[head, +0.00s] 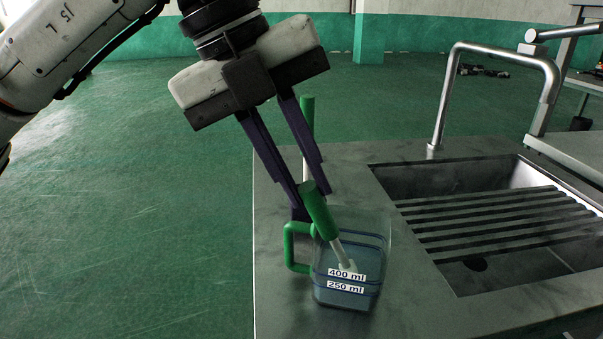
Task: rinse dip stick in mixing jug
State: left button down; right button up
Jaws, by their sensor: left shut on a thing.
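The mixing jug (370,247) is clear, with a green handle on its left side, blue lines and labels reading 400 ml and 250 ml. It stands on the grey counter and holds bluish liquid. A dip stick with a green grip (318,210) leans in the jug, its pale lower end pointing down to the right, near the 400 ml label. My left gripper (311,201) points down from above at the jug's back left and is shut on the dip stick's green grip. The fingertips are partly hidden behind the grip. My right gripper is out of view.
Another green-topped, pale-shafted stick (307,112) stands upright behind my gripper's fingers; its foot is hidden. A sink (445,181) with a slatted rack (490,222) and a tall steel tap (499,50) lies to the right. The counter (283,315) is bare front left.

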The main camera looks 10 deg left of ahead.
pick_arm(q)
jog(key=shift+r+p, duration=0.55)
jog(key=shift+r, duration=0.4)
notch_tip(320, 180, up, 2)
jog(key=shift+p, duration=0.8)
notch_tip(320, 180, up, 3)
jog(key=shift+f+p, duration=0.15)
jog(key=shift+p, duration=0.95)
notch_tip(320, 180, up, 4)
jog(key=p, duration=0.2)
jog(key=shift+f+p, duration=0.25)
jog(key=shift+p, duration=0.15)
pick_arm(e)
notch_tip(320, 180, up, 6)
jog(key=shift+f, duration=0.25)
